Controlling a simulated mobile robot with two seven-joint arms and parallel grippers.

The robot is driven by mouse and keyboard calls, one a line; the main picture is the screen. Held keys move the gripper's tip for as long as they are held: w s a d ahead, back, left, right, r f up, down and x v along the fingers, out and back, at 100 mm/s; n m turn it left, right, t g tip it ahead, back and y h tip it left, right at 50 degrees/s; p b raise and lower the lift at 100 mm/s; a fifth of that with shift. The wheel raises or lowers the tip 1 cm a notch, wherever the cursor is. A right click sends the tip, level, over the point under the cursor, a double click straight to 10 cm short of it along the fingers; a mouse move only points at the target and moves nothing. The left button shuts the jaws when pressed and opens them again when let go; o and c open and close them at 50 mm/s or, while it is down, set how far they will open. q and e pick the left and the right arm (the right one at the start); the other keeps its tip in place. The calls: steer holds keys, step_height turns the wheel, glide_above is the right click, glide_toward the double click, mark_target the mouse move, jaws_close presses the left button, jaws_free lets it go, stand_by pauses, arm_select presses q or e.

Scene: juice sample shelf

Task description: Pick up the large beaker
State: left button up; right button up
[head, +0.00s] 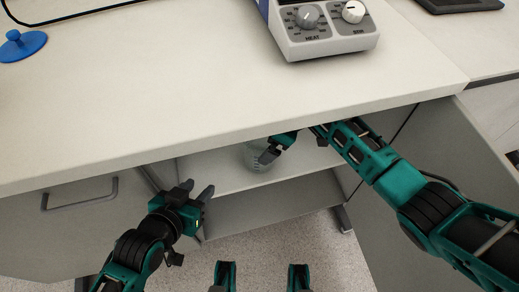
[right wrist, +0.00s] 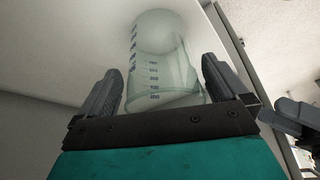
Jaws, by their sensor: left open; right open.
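The large beaker (head: 257,160) is clear glass and stands on the upper shelf inside the open cabinet under the counter. In the head view my right gripper (head: 270,154) reaches in under the counter edge and covers part of it. In the right wrist view the beaker (right wrist: 160,62), with dark graduation marks, lies between the two open fingers of my right gripper (right wrist: 164,88). Gaps show between the fingers and the glass on both sides. My left gripper (head: 197,191) is open and empty, in front of the cabinet's left side.
The counter edge (head: 235,129) overhangs the shelf (head: 215,174). An open cabinet door (head: 440,150) stands at the right, behind my right arm.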

steer(key=shift+w+a+f, duration=0.1)
steer(key=shift+a+f, duration=0.3)
steer(key=shift+f, duration=0.15)
steer(key=shift+c, duration=0.3)
steer(key=c, duration=0.7)
steer(key=shift+r, duration=0.1)
